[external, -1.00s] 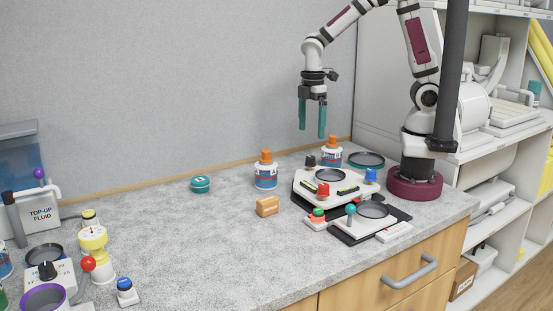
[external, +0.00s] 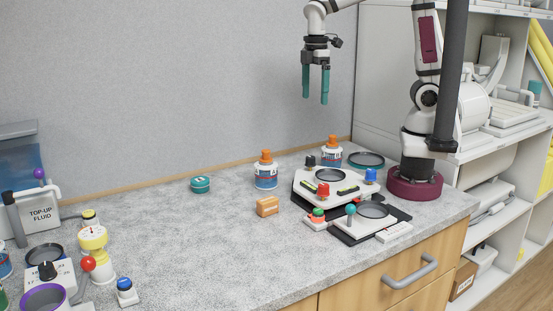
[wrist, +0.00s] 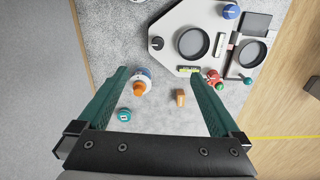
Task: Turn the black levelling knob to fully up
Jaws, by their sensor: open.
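The black levelling knob (external: 310,161) stands at the back left corner of a white levelling plate (external: 302,190) on the bench. It also shows in the wrist view (wrist: 156,43), beyond my fingertips, with a pale mark on its top. The plate also carries a red knob (external: 323,191), a blue knob (external: 370,176), a dark round dish (external: 329,175) and spirit levels (wrist: 188,69). My gripper (external: 315,100) hangs high above the bench over the black knob's side of the plate, fingers pointing down. It is open and empty, clear of everything. I cannot read the knob's setting.
Orange-capped bottles (external: 265,172) stand behind and left of the plate. A wooden block (external: 267,206) and a teal tin (external: 200,184) lie further left. A lower device with a teal-topped lever (external: 350,210) sits in front. The middle of the bench is clear.

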